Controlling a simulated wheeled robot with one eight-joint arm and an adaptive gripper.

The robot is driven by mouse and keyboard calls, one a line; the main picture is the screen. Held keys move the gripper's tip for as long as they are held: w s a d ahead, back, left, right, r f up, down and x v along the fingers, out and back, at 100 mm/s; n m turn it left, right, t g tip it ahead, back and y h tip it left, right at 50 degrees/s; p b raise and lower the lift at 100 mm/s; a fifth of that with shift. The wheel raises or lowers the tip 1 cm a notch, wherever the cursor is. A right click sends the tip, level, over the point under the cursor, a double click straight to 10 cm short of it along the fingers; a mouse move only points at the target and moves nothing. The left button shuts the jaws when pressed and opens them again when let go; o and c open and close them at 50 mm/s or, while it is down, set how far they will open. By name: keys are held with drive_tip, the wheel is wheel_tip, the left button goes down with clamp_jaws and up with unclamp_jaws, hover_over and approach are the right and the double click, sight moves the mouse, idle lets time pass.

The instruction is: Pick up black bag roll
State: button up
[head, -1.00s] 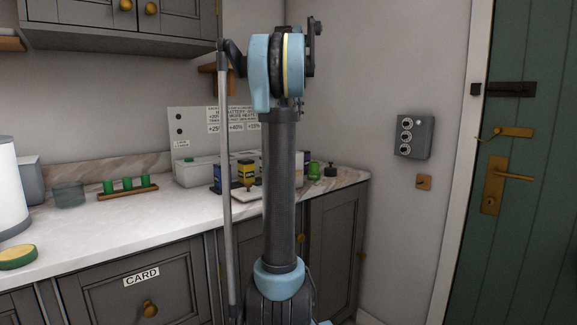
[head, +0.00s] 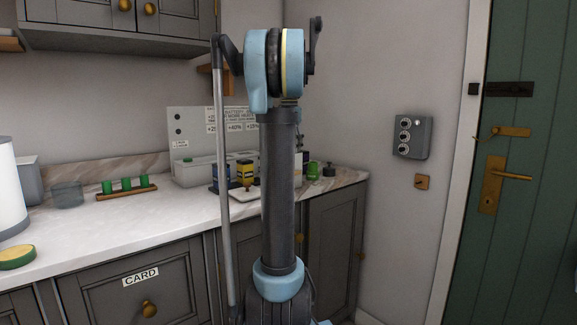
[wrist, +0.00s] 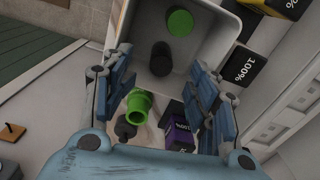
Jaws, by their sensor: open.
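In the wrist view a black cylinder (wrist: 160,58), which looks like the black bag roll, stands in a pale, walled container (wrist: 213,50). A green round-topped item (wrist: 180,22) is beyond it in the same container. My gripper (wrist: 161,66) is open, its two blue fingers apart on either side of the black cylinder in the picture. I see no contact, and the height gap cannot be told. A second dark item (wrist: 125,129) lies nearer, beside a green hollow piece (wrist: 138,105). In the head view my arm hides the gripper and part of the counter.
A purple box (wrist: 179,134) and a black box marked 100% (wrist: 243,66) are close by the fingers. On the counter (head: 120,225) are a rack with green pieces (head: 127,188) and a small black item (head: 329,170). The counter's front left is mostly clear.

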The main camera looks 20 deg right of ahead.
drive_tip(key=shift+w+a+f, duration=0.1)
drive_tip(key=shift+f, duration=1.85)
drive_tip(key=c, duration=1)
drive_tip(key=shift+o, duration=0.2)
